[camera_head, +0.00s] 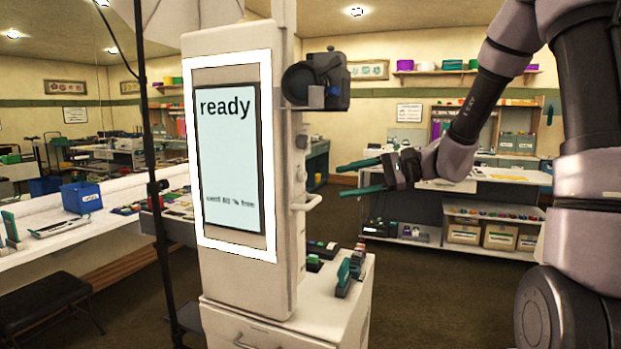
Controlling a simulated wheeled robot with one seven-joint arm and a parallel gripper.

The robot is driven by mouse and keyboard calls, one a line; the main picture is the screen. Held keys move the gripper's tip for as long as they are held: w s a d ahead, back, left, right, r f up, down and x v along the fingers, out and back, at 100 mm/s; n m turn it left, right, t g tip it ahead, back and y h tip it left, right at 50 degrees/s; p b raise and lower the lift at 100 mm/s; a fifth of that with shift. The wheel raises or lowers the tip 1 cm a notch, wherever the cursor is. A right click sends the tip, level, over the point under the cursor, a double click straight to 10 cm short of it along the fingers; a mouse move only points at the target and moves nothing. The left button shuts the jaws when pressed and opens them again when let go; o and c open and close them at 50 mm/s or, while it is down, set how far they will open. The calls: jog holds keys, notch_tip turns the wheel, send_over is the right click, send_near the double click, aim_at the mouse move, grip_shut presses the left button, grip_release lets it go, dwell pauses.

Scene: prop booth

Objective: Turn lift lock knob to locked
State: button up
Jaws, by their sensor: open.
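A tall white kiosk (296,240) with a lit screen reading "ready" (226,150) stands in the middle. On its right side are a small round knob-like part (302,141) and, lower down, a pale handle-like bracket (307,203). I cannot tell which part is the lift lock knob or how it is turned. My gripper (340,181) is open and empty, its two teal fingers pointing left toward the kiosk's right side. It is in the air, apart from these parts.
A black camera (318,78) sticks out from the kiosk's upper right side. A white cabinet (334,312) with small coloured items is below. A thin black stand (160,210) is left of the kiosk. A counter (505,176) with shelves is behind my gripper.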

aim_at(305, 176)
jog(key=w+f+m+t+y, duration=0.1)
jog(key=w+m+t+y, duration=0.15)
jog(key=w, duration=0.45)
jog(key=shift+m+t, duration=0.25)
jog(key=shift+m, duration=0.3)
jog(key=x, duration=1)
jog(key=shift+f, duration=0.3)
jog(key=shift+c, duration=0.4)
grip_shut()
